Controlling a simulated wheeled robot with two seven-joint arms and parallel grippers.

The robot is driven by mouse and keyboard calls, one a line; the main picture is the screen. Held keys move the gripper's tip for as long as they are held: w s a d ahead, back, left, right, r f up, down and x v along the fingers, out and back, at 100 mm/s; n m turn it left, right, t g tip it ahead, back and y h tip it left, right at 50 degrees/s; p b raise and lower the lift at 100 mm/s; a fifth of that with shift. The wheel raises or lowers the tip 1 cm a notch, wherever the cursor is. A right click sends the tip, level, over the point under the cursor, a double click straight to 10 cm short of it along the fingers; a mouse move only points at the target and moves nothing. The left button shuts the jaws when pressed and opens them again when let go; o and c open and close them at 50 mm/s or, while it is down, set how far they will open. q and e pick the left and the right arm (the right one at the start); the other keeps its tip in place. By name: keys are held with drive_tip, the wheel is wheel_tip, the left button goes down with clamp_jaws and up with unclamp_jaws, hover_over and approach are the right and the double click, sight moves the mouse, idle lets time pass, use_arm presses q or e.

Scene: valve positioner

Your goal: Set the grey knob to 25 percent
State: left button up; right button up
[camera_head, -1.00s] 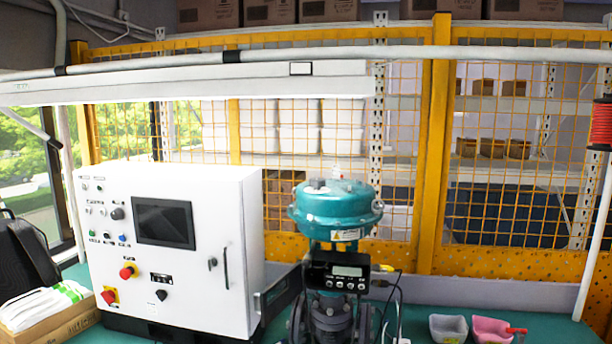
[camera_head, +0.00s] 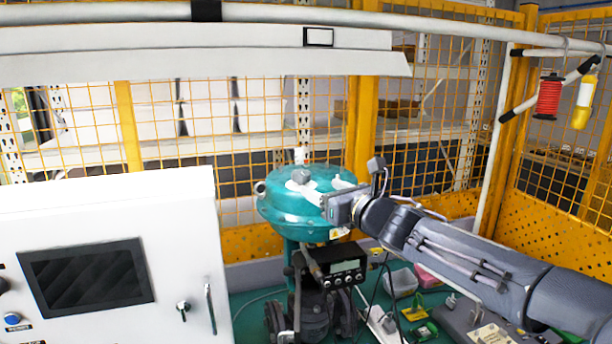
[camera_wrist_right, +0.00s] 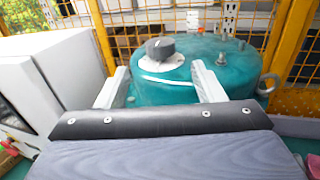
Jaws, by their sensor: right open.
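The grey knob (camera_wrist_right: 160,47) sits on a white plate on top of the teal round valve housing (camera_wrist_right: 150,90). In the head view the knob (camera_head: 301,176) shows small on top of the teal housing (camera_head: 285,208). I cannot read its scale or setting. My right gripper (camera_wrist_right: 159,68) is open, with its two pale fingers apart on either side of the knob's line and the knob beyond them, not held. In the head view the right gripper (camera_head: 318,188) reaches in from the right over the housing's top. My left gripper is not in view.
A white control cabinet (camera_head: 110,240) stands left of the valve. A black positioner box with a display (camera_head: 343,270) is below the housing. Small trays (camera_head: 400,282), cables and green boards lie at the right. A yellow mesh fence (camera_head: 365,130) stands behind.

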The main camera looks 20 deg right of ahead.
sight(306, 179)
drive_tip(key=p+x, duration=0.1)
drive_tip(key=x, duration=0.5)
drive_tip(key=shift+w+a+r+p, duration=0.1)
drive_tip(key=shift+w+p, duration=0.05)
drive_tip(key=shift+p, duration=0.15)
drive_tip(key=shift+w+a, duration=0.1)
drive_tip(key=shift+w, duration=0.5)
